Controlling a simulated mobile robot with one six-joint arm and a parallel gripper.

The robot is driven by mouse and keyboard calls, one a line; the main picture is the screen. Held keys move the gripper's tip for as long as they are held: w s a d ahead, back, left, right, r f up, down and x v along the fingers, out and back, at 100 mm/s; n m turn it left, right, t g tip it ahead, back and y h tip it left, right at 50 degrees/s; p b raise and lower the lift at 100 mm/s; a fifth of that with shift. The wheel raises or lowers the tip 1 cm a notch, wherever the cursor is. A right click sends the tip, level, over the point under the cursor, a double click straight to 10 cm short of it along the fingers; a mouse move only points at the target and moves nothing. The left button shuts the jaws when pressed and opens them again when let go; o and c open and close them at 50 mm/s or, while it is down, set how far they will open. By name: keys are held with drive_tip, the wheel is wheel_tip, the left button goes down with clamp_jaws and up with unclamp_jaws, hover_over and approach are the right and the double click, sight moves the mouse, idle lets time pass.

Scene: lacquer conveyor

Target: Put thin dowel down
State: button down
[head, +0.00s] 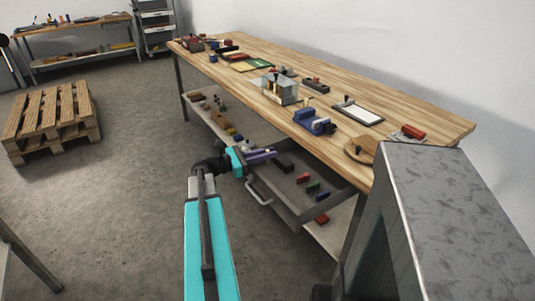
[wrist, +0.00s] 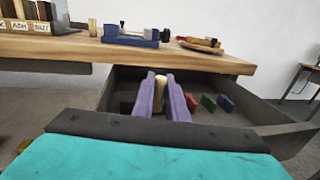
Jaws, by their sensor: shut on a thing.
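My gripper (wrist: 165,98) has two purple fingers, seen close in the wrist view. They are shut on a pale wooden piece, which I take to be the thin dowel (wrist: 160,82); only its end shows between the fingertips. In the head view my gripper (head: 262,155) is at the front of the workbench, below the top's edge and over the open drawer (head: 332,205). The dowel cannot be made out clearly there. I cannot tell how far the dowel is from the drawer floor.
The drawer holds a dark block and red, green (wrist: 208,103) and blue (wrist: 225,103) pieces. The bench top (head: 320,120) overhangs its back. On top stand a labelled holder (wrist: 30,27), a blue vise (wrist: 130,40) and a round board (head: 362,150). A lower shelf holds more pieces.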

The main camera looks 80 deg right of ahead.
drive_tip(key=shift+f, duration=0.4)
drive_tip(key=c, duration=1.8)
unclamp_jaws()
drive_tip(key=shift+o, duration=0.2)
drive_tip(key=shift+r, duration=0.15)
drive_tip(key=shift+w+r, duration=0.1)
drive_tip(key=shift+r, duration=0.35)
drive_tip(key=v, duration=1.2)
